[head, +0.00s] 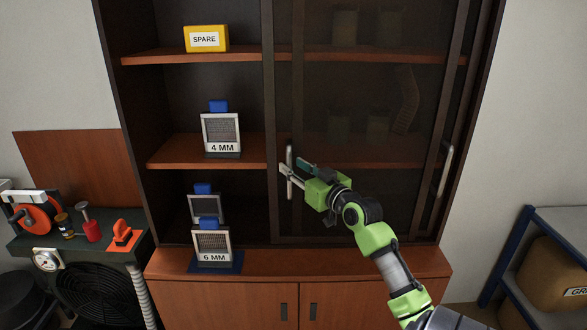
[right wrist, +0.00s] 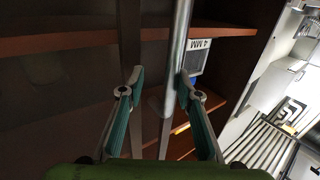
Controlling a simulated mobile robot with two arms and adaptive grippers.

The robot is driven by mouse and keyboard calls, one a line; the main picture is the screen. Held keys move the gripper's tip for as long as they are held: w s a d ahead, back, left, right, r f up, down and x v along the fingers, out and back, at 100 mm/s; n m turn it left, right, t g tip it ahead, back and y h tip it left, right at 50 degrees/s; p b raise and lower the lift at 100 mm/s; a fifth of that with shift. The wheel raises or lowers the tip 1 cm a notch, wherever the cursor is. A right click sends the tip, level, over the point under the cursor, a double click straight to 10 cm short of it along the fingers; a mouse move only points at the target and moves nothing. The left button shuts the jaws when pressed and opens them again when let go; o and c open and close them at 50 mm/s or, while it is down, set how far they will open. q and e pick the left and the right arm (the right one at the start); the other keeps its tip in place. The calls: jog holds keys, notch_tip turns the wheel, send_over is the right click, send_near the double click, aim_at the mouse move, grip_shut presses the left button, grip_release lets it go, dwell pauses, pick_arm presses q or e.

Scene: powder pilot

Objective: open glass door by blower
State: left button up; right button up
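The dark-framed glass door (head: 370,110) covers the right half of the cabinet. A silver vertical handle (head: 289,170) is on its left frame; the handle also shows in the right wrist view (right wrist: 179,45). My right gripper (head: 294,169) is open at this handle. In the right wrist view my right gripper (right wrist: 161,78) has its fingers apart, with the bar between them, nearer the right finger. Contact cannot be told. The blower (head: 95,285), with a dark round grille, is at lower left. My left gripper is not in view.
The cabinet's left half is uncovered, with a yellow SPARE box (head: 206,39), a 4 MM sieve (head: 221,132) and a 6 MM sieve (head: 212,245). A second handle (head: 445,170) is at the right. A blue-framed rack (head: 540,260) stands at lower right.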

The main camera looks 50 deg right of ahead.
jog(key=v, duration=1.2)
dwell(0.7)
